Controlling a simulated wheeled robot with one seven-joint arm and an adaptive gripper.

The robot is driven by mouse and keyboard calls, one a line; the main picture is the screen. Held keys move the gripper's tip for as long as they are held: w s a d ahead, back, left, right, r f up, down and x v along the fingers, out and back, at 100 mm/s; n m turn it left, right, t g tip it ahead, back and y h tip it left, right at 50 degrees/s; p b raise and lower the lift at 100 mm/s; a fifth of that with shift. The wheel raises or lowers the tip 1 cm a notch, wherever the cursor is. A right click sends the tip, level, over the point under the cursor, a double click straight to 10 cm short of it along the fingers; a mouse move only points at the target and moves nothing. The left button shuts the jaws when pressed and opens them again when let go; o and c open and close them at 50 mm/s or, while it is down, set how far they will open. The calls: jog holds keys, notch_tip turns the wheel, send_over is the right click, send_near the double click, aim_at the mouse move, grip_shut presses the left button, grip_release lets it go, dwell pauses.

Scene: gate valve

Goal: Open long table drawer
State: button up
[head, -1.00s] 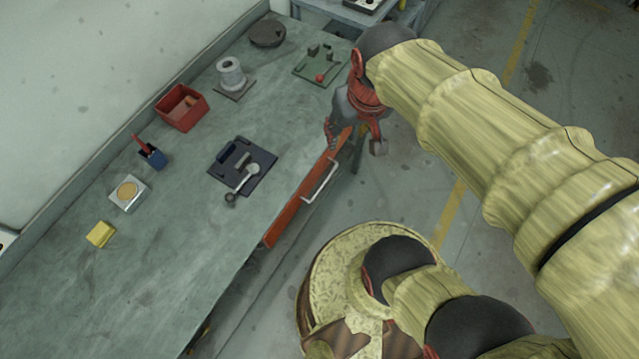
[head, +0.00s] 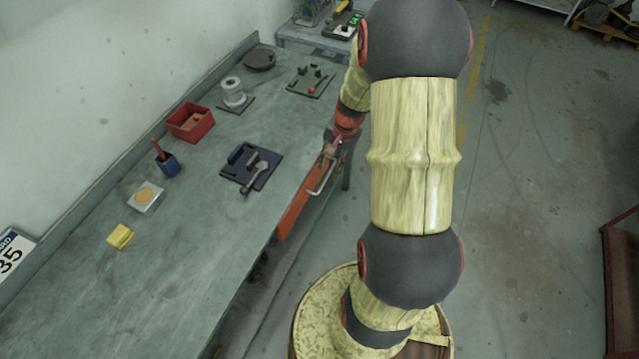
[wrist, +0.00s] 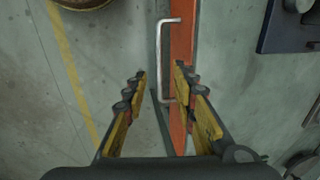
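The long table drawer (head: 293,212) has an orange front along the table's edge, also seen as an orange strip in the wrist view (wrist: 181,40). Its metal bar handle (head: 322,182) runs lengthwise in the wrist view (wrist: 160,60). My gripper (head: 329,152) is at the far end of the drawer front, near the handle. In the wrist view my gripper (wrist: 160,72) is open, with the handle bar showing between its two fingers. The right finger overlaps the orange front. I cannot tell whether either finger touches the handle.
The grey table (head: 185,235) holds a dark tray with a tool (head: 250,168), a red bin (head: 190,122), a blue cup (head: 167,165), a yellow block (head: 120,237) and a spool (head: 232,92). A red frame (head: 620,265) stands at far right.

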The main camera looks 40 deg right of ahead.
aim_at(326, 178)
jog(key=f, duration=0.2)
jog(key=w+f+b, duration=0.1)
jog(key=f, duration=0.2)
jog(key=f+b, duration=0.1)
jog(key=f, duration=0.2)
jog(key=shift+w+a, duration=0.1)
jog(key=shift+w, duration=0.15)
jog(key=shift+r, duration=0.1)
jog(key=shift+c, duration=1.4)
jog(key=c, duration=0.4)
grip_shut()
